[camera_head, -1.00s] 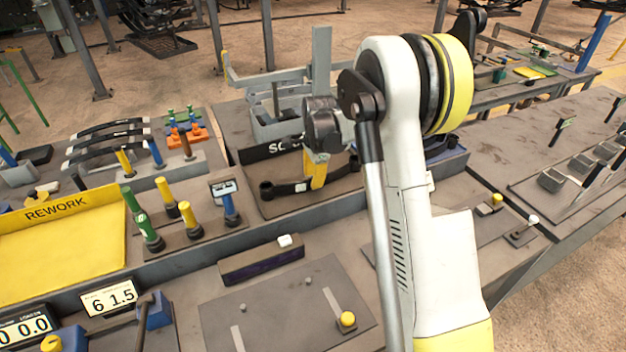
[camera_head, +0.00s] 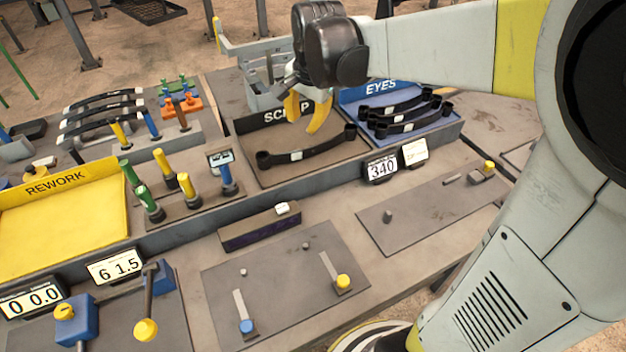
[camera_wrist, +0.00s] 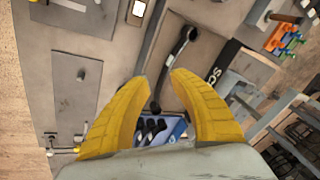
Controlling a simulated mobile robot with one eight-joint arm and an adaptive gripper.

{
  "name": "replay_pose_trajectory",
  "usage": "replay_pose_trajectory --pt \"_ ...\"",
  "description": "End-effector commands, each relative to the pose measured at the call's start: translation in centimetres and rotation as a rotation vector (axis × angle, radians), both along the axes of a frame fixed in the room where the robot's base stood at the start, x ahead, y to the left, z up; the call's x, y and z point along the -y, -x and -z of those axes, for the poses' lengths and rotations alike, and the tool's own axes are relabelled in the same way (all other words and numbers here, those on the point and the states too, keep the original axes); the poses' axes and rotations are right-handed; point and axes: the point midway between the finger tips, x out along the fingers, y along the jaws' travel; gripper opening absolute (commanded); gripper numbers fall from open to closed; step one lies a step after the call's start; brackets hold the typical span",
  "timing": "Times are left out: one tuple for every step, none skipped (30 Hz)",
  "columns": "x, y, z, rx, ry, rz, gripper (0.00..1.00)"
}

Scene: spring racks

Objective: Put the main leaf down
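A dark curved main leaf with an eye at each end (camera_head: 308,150) lies in the tray marked as scrap (camera_head: 262,178). It has a small white label near its middle. My gripper (camera_head: 305,122) is above the far part of this tray, its two yellow fingers apart with nothing between them. In the wrist view the open fingers (camera_wrist: 158,85) frame the bench, and the leaf (camera_wrist: 175,62) shows below and between them, clear of both.
A blue tray marked EYES (camera_head: 440,133) with several leaves adjoins the scrap tray on the right. The yellow REWORK tray (camera_head: 65,240) is at left. Upright colored-handled tools (camera_head: 165,165) stand between. A rack of curved leaves (camera_head: 100,118) stands behind.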

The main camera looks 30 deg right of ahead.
Motion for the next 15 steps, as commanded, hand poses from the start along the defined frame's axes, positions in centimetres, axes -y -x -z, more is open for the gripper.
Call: replay_pose_trajectory --pt "-1.1 2.4 -0.8 0.026 0.032 -0.091 0.27" --pt "-1.7 3.7 -1.2 0.042 0.056 -0.154 0.27" --pt "-2.4 5.4 -1.6 0.064 0.088 -0.234 0.27" --pt "-2.9 6.7 -1.8 0.082 0.114 -0.295 0.27" --pt "-3.4 8.0 -1.9 0.098 0.139 -0.355 0.27" --pt "-4.0 9.6 -1.9 0.12 0.176 -0.433 0.27" --pt "-4.4 10.8 -1.8 0.137 0.203 -0.49 0.27" --pt "-4.8 11.9 -1.7 0.15 0.23 -0.545 0.27" --pt "-5.2 13.3 -1.4 0.17 0.265 -0.614 0.27" --pt "-5.5 14.2 -1.1 0.183 0.289 -0.66 0.27" --pt "-5.8 15.0 -0.9 0.195 0.313 -0.704 0.27" --pt "-6.1 16.0 -0.5 0.21 0.342 -0.755 0.27" --pt "-6.3 16.6 -0.2 0.219 0.362 -0.79 0.27" --pt "-6.4 17.1 0.1 0.226 0.379 -0.82 0.27" --pt "-6.6 17.7 0.4 0.236 0.399 -0.853 0.27"
